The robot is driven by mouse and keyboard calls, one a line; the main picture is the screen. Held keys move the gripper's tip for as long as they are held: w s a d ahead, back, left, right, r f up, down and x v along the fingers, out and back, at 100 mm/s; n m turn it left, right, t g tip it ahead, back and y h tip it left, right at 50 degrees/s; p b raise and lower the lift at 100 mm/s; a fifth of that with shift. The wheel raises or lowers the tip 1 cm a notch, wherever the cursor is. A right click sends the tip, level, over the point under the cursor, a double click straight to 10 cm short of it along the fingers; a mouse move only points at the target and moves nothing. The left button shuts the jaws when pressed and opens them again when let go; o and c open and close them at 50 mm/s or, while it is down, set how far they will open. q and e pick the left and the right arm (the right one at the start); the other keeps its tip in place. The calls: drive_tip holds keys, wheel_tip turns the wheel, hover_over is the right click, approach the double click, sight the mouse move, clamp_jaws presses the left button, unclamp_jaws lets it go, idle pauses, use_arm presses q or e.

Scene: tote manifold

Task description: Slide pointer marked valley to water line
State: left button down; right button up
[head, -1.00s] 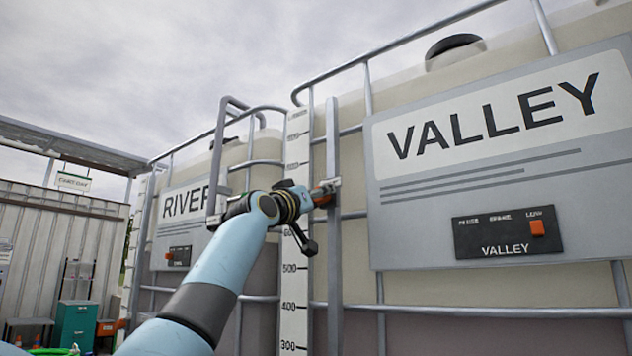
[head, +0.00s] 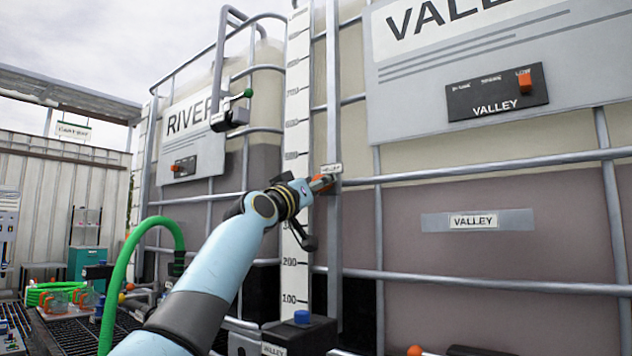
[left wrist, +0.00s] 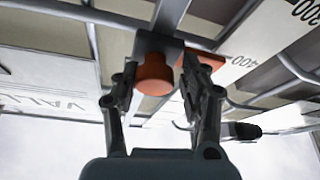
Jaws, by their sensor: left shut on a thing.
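The valley pointer, with its small white label (head: 331,168), sits on the grey vertical rail (head: 333,90) beside the white scale (head: 297,120) of the valley tank (head: 480,270). My left gripper (head: 322,183) is at the pointer. In the left wrist view its fingers (left wrist: 160,92) are shut around the orange knob (left wrist: 155,73), and an orange tab (left wrist: 207,58) points towards the scale near 400. The top of the murky brown liquid (head: 440,195) shows through the tank wall at about the pointer's height. My right gripper is not in view.
Horizontal cage bars (head: 480,167) cross the valley tank. A green hose (head: 125,250) arches at lower left. A blue-capped black box (head: 303,318) stands below the scale.

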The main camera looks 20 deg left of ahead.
use_arm(q)
drive_tip(key=shift+d+f, duration=0.1)
drive_tip(key=shift+d, duration=0.1)
drive_tip(key=c, duration=1.1)
unclamp_jaws()
drive_tip(key=shift+o, duration=1.1)
drive_tip(key=shift+s+d, duration=0.15)
drive_tip(key=shift+d, duration=0.15)
drive_tip(key=shift+a, duration=0.1)
drive_tip(key=shift+s+a+f, duration=0.1)
drive_tip(key=shift+s+a, duration=0.05)
drive_tip(key=shift+s, duration=0.05)
drive_tip(key=v, duration=1.1)
drive_tip(key=shift+s, duration=0.15)
